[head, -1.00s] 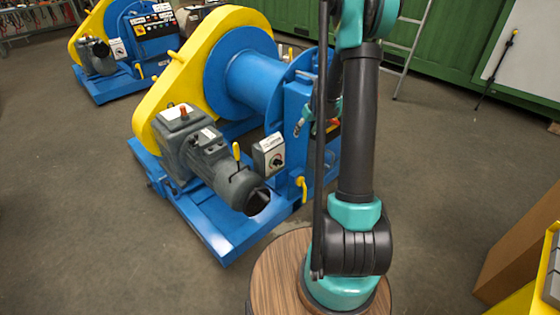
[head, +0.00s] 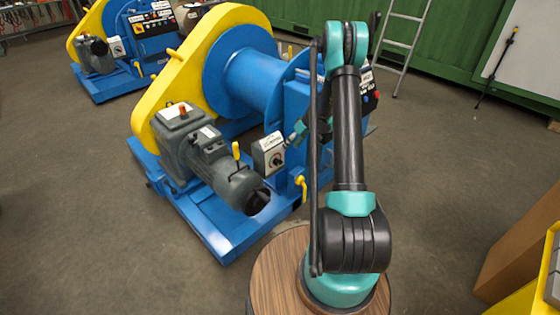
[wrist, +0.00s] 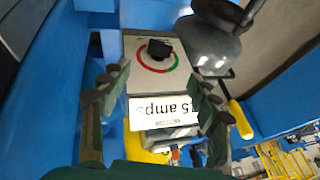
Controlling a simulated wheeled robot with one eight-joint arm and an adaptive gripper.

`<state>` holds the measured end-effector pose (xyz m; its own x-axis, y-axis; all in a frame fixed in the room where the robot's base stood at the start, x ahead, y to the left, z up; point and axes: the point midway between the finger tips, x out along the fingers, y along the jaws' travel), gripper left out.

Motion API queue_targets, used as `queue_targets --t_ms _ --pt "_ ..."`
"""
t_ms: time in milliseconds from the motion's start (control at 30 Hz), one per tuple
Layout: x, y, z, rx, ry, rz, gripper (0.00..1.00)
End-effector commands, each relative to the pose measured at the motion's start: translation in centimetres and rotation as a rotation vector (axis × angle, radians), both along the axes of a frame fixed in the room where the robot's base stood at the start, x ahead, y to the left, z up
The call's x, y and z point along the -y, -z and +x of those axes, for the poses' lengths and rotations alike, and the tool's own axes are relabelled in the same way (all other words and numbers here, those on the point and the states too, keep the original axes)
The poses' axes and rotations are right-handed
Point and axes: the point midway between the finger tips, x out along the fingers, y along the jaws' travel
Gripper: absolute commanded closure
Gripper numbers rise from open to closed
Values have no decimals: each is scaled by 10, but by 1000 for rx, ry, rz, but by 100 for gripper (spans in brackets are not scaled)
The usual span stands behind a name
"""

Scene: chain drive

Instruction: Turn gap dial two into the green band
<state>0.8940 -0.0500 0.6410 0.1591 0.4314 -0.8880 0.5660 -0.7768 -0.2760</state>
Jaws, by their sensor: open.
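A small grey box with a dial (head: 277,160) is mounted on the near side of the blue winch, beside the grey motor. In the wrist view its black knob (wrist: 159,49) sits inside a ring with a red arc and a green arc. The knob's exact pointing is too small to tell. No number on the dial is readable. My gripper (wrist: 162,82) is open, its fingers either side of the label and apart from the knob. In the head view my gripper (head: 298,133) is right beside the box.
The grey motor (head: 225,175) with a yellow lever is just left of the box. The blue winch drum (head: 252,75) and yellow chain guard (head: 165,90) stand behind. A second similar machine (head: 125,45) is at the back left. Open floor lies left and right.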

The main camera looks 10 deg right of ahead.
Motion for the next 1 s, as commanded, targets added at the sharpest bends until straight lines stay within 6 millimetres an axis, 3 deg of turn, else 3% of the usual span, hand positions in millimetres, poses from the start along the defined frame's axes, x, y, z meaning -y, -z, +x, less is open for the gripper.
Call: queue_targets --t_ms 500,700,1000 --pt "-42 86 16 0 0 0 38" --pt "-49 102 18 0 0 -1 38" --pt "-51 105 19 0 1 -1 38"
